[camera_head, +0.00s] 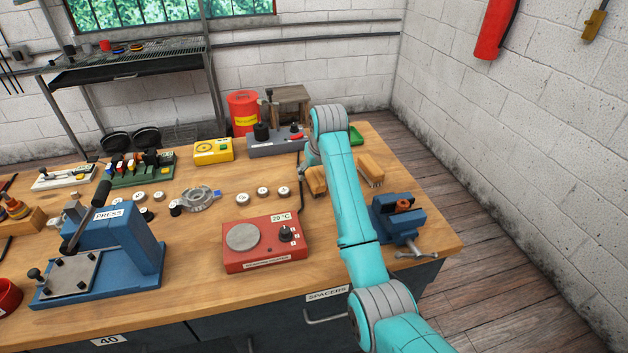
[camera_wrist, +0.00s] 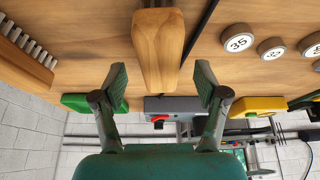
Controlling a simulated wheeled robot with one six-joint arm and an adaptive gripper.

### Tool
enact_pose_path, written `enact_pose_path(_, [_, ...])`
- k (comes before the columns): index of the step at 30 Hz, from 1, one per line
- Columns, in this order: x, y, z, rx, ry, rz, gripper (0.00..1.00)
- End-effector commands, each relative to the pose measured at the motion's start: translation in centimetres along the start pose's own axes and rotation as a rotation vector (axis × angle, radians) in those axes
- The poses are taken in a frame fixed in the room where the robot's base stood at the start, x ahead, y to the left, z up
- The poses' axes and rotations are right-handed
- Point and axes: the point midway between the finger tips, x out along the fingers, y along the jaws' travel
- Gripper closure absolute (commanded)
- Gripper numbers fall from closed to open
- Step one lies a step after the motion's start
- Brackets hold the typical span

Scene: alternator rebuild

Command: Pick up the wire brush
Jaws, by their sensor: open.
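A wooden brush (camera_head: 370,167) with a row of pale bristles lies on the bench, right of my arm; it also shows at the left edge of the wrist view (camera_wrist: 22,68). A second wooden piece (camera_head: 317,184) lies left of my arm. In the wrist view this tapered wooden piece (camera_wrist: 158,50) lies between and beyond my fingertips; no bristles show on it. Which of the two is the wire brush, I cannot tell for sure. My gripper (camera_wrist: 160,78) is open and empty, its fingers apart on either side of the second piece. The arm mostly hides my gripper in the head view.
A blue vise (camera_head: 396,217) stands right of my arm. A red hot plate (camera_head: 265,245) and several round weights (camera_head: 263,192) are to the left. A grey box (camera_head: 272,145), a yellow box (camera_head: 213,151) and a green tray (camera_head: 355,136) are behind.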

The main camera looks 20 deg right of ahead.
Motion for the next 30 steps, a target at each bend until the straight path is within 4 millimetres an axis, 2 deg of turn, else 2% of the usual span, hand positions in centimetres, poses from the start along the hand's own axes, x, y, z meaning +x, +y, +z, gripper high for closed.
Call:
enact_pose_path(3, [1.5,0.0,0.0,0.0,-0.001,0.0,0.27])
enact_pose_path(7, [2.3,0.0,-0.1,0.0,0.0,0.0,0.27])
enact_pose_path(30, [2.8,0.0,0.1,0.0,0.0,0.0,0.27])
